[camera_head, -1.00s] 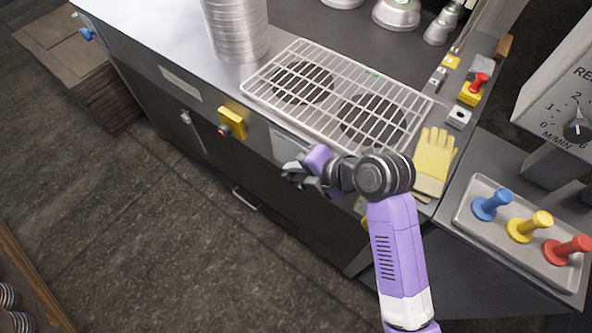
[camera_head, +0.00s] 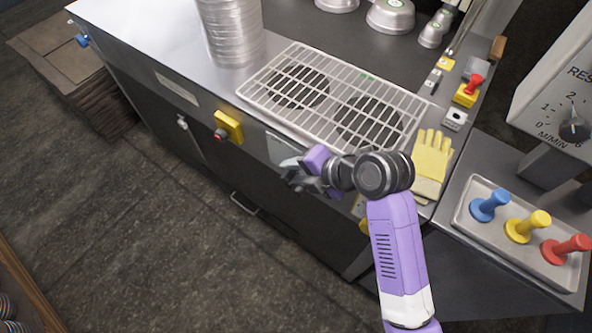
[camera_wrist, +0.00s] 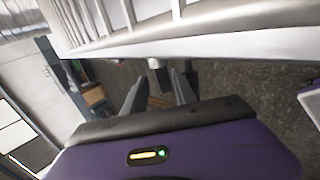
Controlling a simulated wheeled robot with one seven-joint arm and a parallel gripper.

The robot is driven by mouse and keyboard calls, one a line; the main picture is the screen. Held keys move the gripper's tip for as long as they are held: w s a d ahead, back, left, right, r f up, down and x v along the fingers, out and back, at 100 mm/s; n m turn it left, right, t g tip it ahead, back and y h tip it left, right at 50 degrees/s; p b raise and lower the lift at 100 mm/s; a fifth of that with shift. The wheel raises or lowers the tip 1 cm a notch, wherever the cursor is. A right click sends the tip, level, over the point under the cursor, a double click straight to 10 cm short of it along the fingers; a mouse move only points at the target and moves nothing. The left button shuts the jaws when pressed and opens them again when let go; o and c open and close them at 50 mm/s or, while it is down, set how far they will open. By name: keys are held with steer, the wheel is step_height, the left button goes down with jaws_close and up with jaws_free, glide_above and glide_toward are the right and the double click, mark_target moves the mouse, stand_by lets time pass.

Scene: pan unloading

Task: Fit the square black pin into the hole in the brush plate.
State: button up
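My gripper (camera_head: 296,174) is in front of the counter's front face, below the near edge of the wire rack. In the wrist view my gripper (camera_wrist: 158,77) has its two fingers apart, and I see nothing held between them. A small pale cylindrical part (camera_wrist: 155,65) shows beyond the fingertips. A small light block with a dark opening (camera_head: 455,119) sits on the counter's right side; I cannot tell whether it is the brush plate. I cannot make out the square black pin in either view.
A white wire rack (camera_head: 333,97) covers two dark round openings. Yellow gloves (camera_head: 432,160) lie right of it. A tray (camera_head: 468,222) holds blue, yellow and red knobbed pieces. A pan stack (camera_head: 232,32) stands at the back left. A yellow switch box (camera_head: 229,126) juts from the counter front.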

steer(key=shift+s+d+f, duration=0.1)
steer(key=shift+f, duration=0.2)
steer(key=shift+s+d+r, duration=0.1)
steer(key=shift+d+r, duration=0.05)
steer(key=shift+d, duration=0.05)
steer(key=v, duration=0.7)
steer(key=shift+r+b, duration=0.3)
steer(key=shift+r, duration=0.05)
